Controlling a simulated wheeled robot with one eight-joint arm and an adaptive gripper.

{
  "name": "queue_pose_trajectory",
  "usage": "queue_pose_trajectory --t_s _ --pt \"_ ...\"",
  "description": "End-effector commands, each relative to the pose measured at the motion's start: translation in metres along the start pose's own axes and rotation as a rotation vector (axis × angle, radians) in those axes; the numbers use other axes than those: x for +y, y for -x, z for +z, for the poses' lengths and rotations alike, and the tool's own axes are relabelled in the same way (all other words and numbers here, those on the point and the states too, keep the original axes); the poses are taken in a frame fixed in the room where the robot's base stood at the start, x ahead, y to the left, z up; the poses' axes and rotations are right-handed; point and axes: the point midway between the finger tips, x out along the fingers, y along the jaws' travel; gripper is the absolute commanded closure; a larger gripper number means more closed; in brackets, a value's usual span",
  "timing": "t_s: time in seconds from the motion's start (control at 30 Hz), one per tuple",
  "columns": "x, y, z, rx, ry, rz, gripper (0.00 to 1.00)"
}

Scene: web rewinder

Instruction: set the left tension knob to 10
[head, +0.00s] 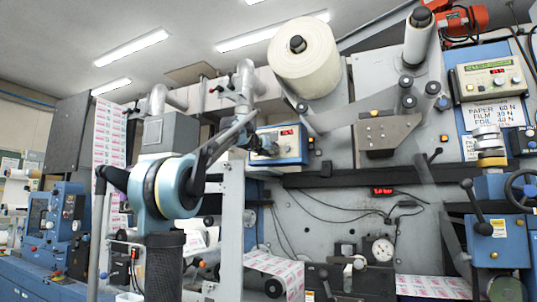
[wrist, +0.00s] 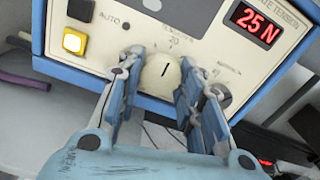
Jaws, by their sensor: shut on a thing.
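The left tension knob (wrist: 158,74) is a round cream dial with a short black pointer line, on the cream panel of a blue control box (wrist: 255,88). Its pointer is tilted in the picture. A "20" mark shows just above it; the other scale numbers are too small or hidden. My gripper (wrist: 157,82) has one finger on each side of the knob and is shut on it. A red display (wrist: 256,24) on the panel reads 25 N. In the head view, my gripper (head: 246,138) is at the left side of the box (head: 283,147), and the knob is hard to make out.
A lit yellow button (wrist: 74,42), a black button (wrist: 81,9) and a small AUTO switch (wrist: 125,28) are left of the knob. Another round part (wrist: 218,95) is close to the right finger. A large white roll (head: 305,60) hangs above the box.

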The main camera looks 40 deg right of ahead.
Motion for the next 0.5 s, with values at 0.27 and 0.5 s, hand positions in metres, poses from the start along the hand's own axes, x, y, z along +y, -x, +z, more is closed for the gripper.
queue_pose_trajectory --t_s 0.27,0.5 --pt "0.0020 0.0000 0.0001 -0.001 0.032 0.004 0.90" --pt "0.0023 0.0000 0.0002 -0.001 0.160 0.005 0.90"
